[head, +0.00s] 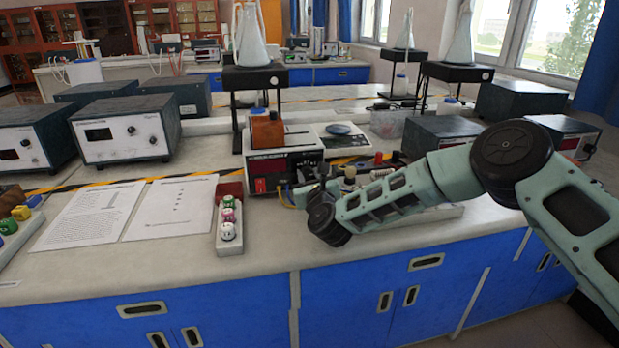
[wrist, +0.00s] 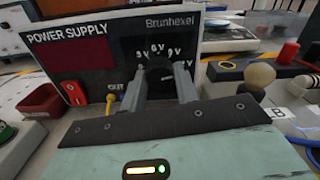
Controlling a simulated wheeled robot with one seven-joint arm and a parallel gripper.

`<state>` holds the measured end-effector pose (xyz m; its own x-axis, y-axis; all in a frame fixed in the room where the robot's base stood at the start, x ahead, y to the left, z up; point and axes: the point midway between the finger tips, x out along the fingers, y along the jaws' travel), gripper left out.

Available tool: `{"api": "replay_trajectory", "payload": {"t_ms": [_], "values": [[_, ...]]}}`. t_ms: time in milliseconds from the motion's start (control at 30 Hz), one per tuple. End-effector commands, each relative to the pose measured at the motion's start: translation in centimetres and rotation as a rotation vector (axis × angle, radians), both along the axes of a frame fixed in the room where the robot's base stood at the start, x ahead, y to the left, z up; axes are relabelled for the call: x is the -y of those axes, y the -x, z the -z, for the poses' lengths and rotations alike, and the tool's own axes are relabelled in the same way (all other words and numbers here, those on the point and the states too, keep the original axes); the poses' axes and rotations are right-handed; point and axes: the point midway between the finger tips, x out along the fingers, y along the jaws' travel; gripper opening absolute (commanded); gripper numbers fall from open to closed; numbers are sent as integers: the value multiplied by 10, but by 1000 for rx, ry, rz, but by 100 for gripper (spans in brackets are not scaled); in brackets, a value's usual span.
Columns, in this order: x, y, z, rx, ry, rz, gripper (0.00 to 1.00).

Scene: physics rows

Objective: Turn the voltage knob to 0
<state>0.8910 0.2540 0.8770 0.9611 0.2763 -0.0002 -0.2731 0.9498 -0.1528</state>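The power supply (head: 284,167) is a box with a black and white front on the bench. The wrist view shows its dark display (wrist: 75,53), red rocker switch (wrist: 73,93) and black voltage knob (wrist: 157,73). In the head view, my gripper (head: 308,194) is small and dark at the supply's front.
A yellow plug (wrist: 111,98) sits just left of the fingers. A tray with colored-top pieces (head: 229,228) stands left of the supply, beside paper sheets (head: 123,211). Flask stands (head: 255,78) are behind.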

Motion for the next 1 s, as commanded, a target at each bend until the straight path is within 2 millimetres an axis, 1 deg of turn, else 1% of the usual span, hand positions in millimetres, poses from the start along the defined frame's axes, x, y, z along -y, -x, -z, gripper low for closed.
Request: {"api": "replay_trajectory", "payload": {"t_ms": [267, 467, 667, 1000], "values": [[0, 0, 1, 7, 23, 0, 8], [0, 0, 2, 31, 109, -1, 8], [-1, 1, 3, 75, 259, -1, 8], [-1, 1, 2, 167, 571, -2, 8]]}}
